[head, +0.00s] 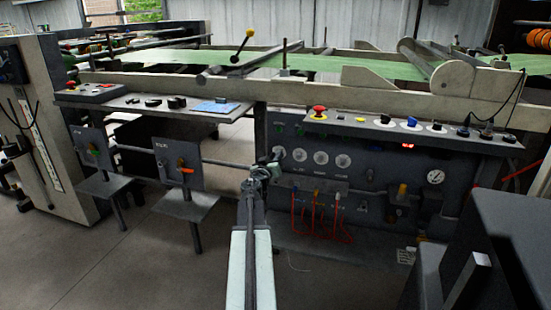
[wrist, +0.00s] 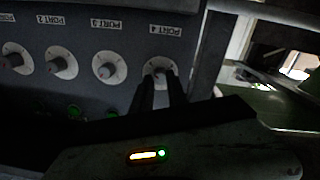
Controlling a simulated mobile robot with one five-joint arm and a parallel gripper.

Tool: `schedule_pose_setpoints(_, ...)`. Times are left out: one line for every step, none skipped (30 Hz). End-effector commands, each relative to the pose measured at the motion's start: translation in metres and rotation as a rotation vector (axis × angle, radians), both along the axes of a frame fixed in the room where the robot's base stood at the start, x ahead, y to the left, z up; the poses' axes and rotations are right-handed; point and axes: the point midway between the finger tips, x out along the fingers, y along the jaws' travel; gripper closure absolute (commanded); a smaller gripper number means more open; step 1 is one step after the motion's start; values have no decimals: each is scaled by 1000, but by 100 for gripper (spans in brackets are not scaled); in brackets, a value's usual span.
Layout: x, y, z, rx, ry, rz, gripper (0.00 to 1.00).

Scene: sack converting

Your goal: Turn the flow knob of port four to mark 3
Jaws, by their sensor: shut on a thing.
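In the head view my gripper (head: 273,163) meets the panel at the leftmost dial. The knob's pointer and its mark cannot be read.
Similar knobs for port 3 (wrist: 109,67) and port 2 (wrist: 62,63) stand close beside it. Red hoses (head: 317,212) hang below the row. A shelf with a red emergency button (head: 319,110) juts out above. A grey post stands beside the port four knob.

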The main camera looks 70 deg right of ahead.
Motion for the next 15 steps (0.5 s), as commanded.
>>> schedule_pose_setpoints(0,-1,1,1,-24,0,100)
schedule_pose_setpoints(0,-1,1,2,-39,0,100)
schedule_pose_setpoints(0,-1,1,2,-59,0,100)
schedule_pose_setpoints(0,-1,1,4,-72,0,100)
schedule_pose_setpoints(0,-1,1,4,-84,0,100)
schedule_pose_setpoints(0,-1,1,5,-99,-1,100)
schedule_pose_setpoints(0,-1,1,6,-108,-1,100)
schedule_pose_setpoints(0,-1,1,6,-117,0,100)
schedule_pose_setpoints(0,-1,1,6,-128,1,100)
schedule_pose_setpoints(0,-1,1,7,-134,0,100)
schedule_pose_setpoints(0,-1,1,8,-140,0,100)
schedule_pose_setpoints(0,-1,1,8,-146,0,100)
schedule_pose_setpoints(0,-1,1,8,-150,0,100)
schedule_pose_setpoints(0,-1,1,8,-153,0,100)
schedule_pose_setpoints(0,-1,1,8,-157,0,100)
